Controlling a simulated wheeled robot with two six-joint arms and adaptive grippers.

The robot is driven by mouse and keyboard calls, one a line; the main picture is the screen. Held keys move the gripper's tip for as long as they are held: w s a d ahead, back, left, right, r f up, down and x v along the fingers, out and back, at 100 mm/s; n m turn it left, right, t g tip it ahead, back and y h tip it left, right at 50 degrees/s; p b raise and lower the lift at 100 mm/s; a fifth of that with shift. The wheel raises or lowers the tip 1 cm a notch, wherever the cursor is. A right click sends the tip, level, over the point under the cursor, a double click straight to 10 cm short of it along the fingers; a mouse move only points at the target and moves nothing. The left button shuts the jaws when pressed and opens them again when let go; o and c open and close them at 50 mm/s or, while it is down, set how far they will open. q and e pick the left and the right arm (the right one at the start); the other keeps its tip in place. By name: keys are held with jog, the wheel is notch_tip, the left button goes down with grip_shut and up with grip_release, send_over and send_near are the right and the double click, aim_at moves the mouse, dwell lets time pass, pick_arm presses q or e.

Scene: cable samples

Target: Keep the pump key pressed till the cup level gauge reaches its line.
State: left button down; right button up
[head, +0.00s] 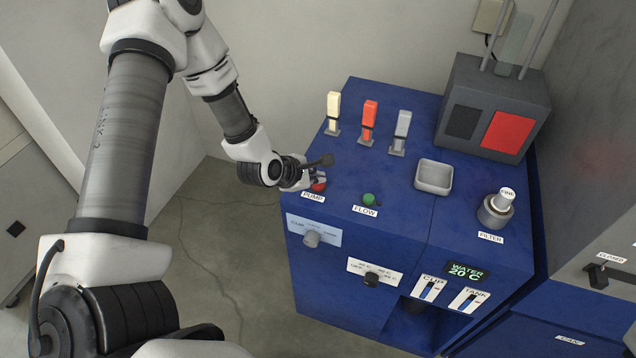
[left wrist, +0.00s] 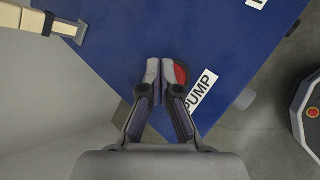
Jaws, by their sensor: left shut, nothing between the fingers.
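The red pump key (head: 319,187) is on the blue cabinet top by the PUMP label. My left gripper (head: 318,176) is shut and empty, with its fingertips at the key and partly covering it. In the left wrist view the shut fingertips (left wrist: 163,72) lie over the left part of the red key (left wrist: 181,74); whether they press it down I cannot tell. The cup level gauge (head: 431,290) is on the cabinet front under the CUP label, with a blue bar; its level against the line is too small to read. My right gripper is not in view.
A green flow key (head: 369,199) is to the right of the pump key. Cream, red and grey levers (head: 370,122) stand behind. A grey tray (head: 433,178), a filter knob (head: 496,209) and a tank gauge (head: 469,300) are further right. A water display (head: 467,271) reads 20 C.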

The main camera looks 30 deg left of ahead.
aim_at(316, 185)
pick_arm(q)
jog(key=shift+f+b, duration=0.25)
jog(key=shift+b, duration=0.05)
dwell(0.9)
jog(key=shift+r+p, duration=0.5)
jog(key=shift+r, duration=0.35)
notch_tip(316, 185, up, 5)
jog(key=p, duration=0.3)
jog(key=shift+s, duration=0.1)
dwell(1.4)
